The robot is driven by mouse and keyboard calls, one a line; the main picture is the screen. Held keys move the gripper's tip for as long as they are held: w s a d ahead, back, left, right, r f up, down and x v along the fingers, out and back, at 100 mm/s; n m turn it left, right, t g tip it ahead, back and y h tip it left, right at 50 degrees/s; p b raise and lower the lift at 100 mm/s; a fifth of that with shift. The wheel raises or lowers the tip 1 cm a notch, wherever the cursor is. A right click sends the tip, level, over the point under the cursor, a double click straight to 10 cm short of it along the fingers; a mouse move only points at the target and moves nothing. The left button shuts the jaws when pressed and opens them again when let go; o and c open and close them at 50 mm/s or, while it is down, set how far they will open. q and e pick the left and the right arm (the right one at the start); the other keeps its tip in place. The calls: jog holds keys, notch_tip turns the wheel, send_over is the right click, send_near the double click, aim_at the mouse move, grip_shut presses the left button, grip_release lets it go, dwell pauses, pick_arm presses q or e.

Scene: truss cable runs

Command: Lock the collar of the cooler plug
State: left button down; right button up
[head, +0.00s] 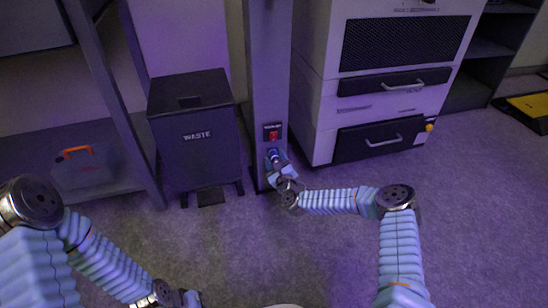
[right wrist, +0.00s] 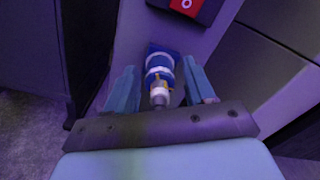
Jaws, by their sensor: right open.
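The cooler plug (right wrist: 160,68), with blue and white bands and a small yellow mark, sits at a dark blue socket plate (right wrist: 157,48) on the grey post (head: 268,70). In the right wrist view my right gripper (right wrist: 160,82) is open, with one finger on each side of the plug and a gap visible on both sides. In the head view my right gripper (head: 273,160) is at the post's lower part and partly covers the plug. I cannot tell the collar's lock state.
A red switch (head: 273,134) in a dark box is just above the plug. A dark waste bin (head: 192,145) stands left of the post, and a grey cabinet with drawers (head: 385,100) stands right. An orange-handled case (head: 80,168) is on the left shelf. The front floor is clear.

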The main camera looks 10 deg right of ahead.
jog(key=shift+c, duration=0.5)
grip_shut()
jog(key=shift+w+m, duration=0.2)
jog(key=shift+m, duration=3)
jog(key=m, duration=0.4)
jog(key=shift+w+d, duration=0.1)
jog(key=shift+w+r+m, duration=0.1)
jog(key=shift+w+m, duration=0.05)
jog(key=shift+m, duration=1.55)
jog(key=shift+o, duration=0.5)
grip_release()
jog(key=shift+o, duration=0.4)
jog(key=shift+d, duration=0.2)
